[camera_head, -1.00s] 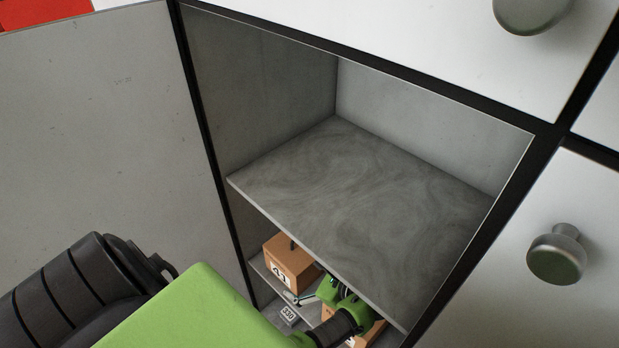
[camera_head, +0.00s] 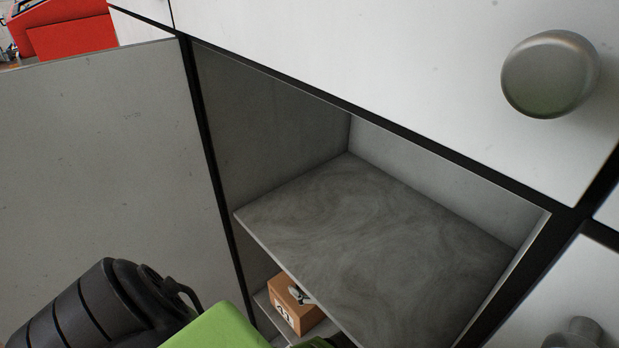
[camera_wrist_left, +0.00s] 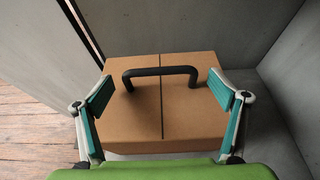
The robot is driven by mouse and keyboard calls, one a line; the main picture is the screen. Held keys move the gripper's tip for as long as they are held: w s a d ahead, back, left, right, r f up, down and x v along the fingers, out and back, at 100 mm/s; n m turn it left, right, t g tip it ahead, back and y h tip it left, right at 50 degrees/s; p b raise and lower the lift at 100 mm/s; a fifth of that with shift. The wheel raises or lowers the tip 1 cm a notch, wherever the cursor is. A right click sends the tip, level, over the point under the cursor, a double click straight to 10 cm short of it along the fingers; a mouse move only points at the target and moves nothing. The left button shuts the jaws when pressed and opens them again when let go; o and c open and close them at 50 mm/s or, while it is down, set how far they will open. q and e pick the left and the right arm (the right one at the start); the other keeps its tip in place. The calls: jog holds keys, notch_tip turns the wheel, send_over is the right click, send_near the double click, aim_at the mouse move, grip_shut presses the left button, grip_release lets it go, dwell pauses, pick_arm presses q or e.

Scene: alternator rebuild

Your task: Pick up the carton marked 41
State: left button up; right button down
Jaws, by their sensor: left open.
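The brown carton marked 41 (camera_head: 282,303) sits on the lower level of the open cabinet, partly hidden by the shelf above it. In the left wrist view the carton (camera_wrist_left: 190,122) shows from above, with a black bar handle (camera_wrist_left: 135,74) on its top. My left gripper (camera_wrist_left: 160,88) is open, its two teal-padded fingers spread to either side of the handle without gripping it. In the head view a small part of that gripper (camera_head: 298,294) shows in front of the carton. My right gripper is not in view.
An empty grey shelf (camera_head: 380,220) lies over the carton. Cabinet walls stand close around it, and the opened door (camera_head: 100,150) is at the left. White fronts with round knobs (camera_head: 549,75) are above and right. A red object (camera_head: 72,38) is at the far upper left.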

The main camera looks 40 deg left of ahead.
pick_arm(q)
jog(key=c, duration=1.7)
jog(key=shift+w+r, duration=0.15)
jog(key=c, duration=0.5)
